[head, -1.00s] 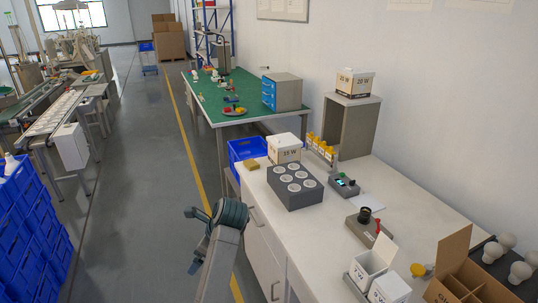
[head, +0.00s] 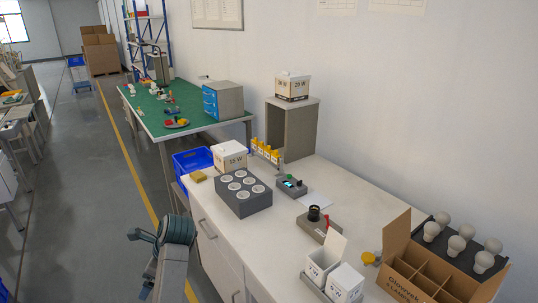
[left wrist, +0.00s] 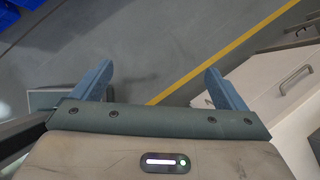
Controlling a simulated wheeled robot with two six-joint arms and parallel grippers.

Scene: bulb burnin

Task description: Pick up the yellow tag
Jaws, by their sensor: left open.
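A small yellow round piece (head: 369,258), which looks like the yellow tag, lies on the white workbench (head: 265,232) beside the open cardboard box. My left gripper (head: 138,262) is over the floor left of the bench, well apart from the yellow piece. In the left wrist view, its two blue fingers (left wrist: 158,72) are spread with nothing between them. That view shows floor and the bench's drawer front, not the yellow piece. My right gripper is not in view.
A cardboard box with dividers (head: 432,270), a tray of bulbs (head: 467,246), white cartons (head: 345,284) and a dark device with a red part (head: 318,224) surround the piece.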

